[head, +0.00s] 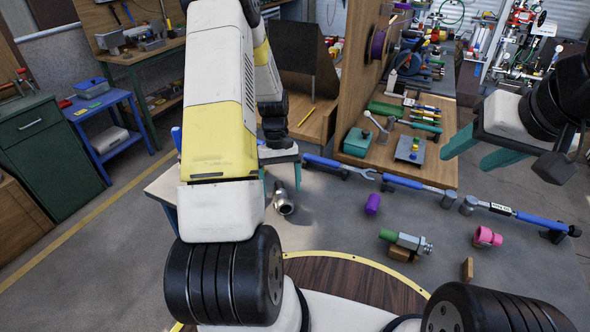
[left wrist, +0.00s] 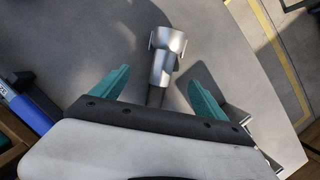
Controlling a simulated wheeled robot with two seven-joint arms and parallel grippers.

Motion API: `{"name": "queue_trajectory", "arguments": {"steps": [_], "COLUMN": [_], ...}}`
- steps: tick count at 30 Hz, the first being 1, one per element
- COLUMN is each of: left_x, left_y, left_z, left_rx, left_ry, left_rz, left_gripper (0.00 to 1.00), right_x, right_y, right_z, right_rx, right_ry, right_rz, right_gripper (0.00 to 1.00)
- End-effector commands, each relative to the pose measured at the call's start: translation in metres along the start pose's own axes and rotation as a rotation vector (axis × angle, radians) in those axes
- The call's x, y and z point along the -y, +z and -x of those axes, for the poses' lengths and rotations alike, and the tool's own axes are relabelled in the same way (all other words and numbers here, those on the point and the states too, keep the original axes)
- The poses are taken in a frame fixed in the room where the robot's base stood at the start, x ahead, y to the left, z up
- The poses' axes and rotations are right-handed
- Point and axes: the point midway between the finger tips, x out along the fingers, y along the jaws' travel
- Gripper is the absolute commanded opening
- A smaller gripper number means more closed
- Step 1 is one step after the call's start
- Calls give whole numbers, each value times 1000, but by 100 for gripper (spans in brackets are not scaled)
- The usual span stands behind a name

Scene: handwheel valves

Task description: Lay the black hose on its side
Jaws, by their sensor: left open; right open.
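No black hose is clear to me in either view. In the left wrist view the coupling (left wrist: 167,48) has a wide ring at the far end and a narrow dark part pointing back between the fingers. My left gripper (left wrist: 160,78) is open, one teal finger to each side of that narrow part, with gaps visible. My right gripper (head: 480,153) is open and empty above the right side of the table.
Blue-handled wrenches (head: 408,183) lie across the table's back. A purple cylinder (head: 372,204), a green and silver fitting (head: 404,240), a pink ring (head: 487,237) and a small wooden block (head: 467,270) stand to the right. Grey table is bare between them.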

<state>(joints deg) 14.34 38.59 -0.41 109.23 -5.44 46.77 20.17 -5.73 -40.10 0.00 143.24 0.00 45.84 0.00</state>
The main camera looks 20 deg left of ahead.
Motion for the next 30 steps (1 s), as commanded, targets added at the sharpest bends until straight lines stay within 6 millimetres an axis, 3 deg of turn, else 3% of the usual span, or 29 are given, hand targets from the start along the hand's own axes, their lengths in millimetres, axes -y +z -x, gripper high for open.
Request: {"name": "queue_trajectory", "arguments": {"steps": [15,30], "left_x": [0,0], "left_y": [15,18], "left_z": [50,56], "left_rx": [-1,1], "left_ry": [1,0], "left_rz": [1,0], "left_gripper": [84,84], "right_x": [0,0], "right_y": [0,0], "right_z": [0,0], "right_rx": [0,0], "right_ry": [0,0], "right_rz": [0,0], "right_gripper": [54,54]}}
